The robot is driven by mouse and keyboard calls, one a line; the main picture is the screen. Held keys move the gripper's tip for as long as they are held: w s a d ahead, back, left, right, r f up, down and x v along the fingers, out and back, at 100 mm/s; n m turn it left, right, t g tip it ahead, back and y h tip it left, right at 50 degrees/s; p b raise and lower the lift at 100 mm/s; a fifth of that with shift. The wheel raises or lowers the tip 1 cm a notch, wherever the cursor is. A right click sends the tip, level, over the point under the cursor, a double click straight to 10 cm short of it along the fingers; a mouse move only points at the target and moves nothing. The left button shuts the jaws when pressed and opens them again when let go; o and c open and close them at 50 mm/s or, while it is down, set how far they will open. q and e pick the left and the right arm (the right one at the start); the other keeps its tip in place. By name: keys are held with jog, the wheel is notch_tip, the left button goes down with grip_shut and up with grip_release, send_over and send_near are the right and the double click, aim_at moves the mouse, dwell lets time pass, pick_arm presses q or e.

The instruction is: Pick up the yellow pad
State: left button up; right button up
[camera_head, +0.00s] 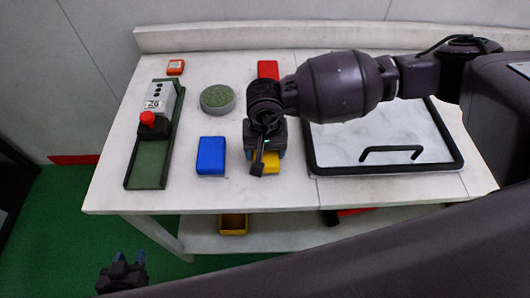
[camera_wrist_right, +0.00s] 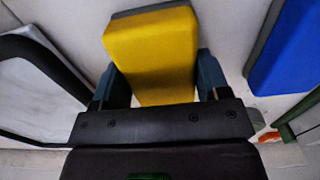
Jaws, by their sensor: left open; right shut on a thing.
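The yellow pad (camera_head: 270,165) lies near the front middle of the white table, mostly hidden under my right gripper (camera_head: 264,152) in the head view. In the right wrist view the yellow pad (camera_wrist_right: 155,45), with a grey edge, sits between the two blue fingers of my right gripper (camera_wrist_right: 160,80), which is shut on it. I cannot tell whether the pad still touches the table. My left gripper (camera_head: 129,259) is open and empty, low at the bottom left, over the green floor.
A blue pad (camera_head: 211,155) lies just left of the yellow one; it also shows in the right wrist view (camera_wrist_right: 290,50). A red pad (camera_head: 268,69), a round green piece (camera_head: 217,99), a green tray with red button (camera_head: 148,160) and a black-framed lid (camera_head: 390,170) share the table (camera_head: 215,195).

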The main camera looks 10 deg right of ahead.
notch_tip(320, 180, up, 20)
jog(key=shift+r, duration=0.1)
dwell(0.6)
jog(key=o, duration=0.4)
jog(key=c, duration=0.3)
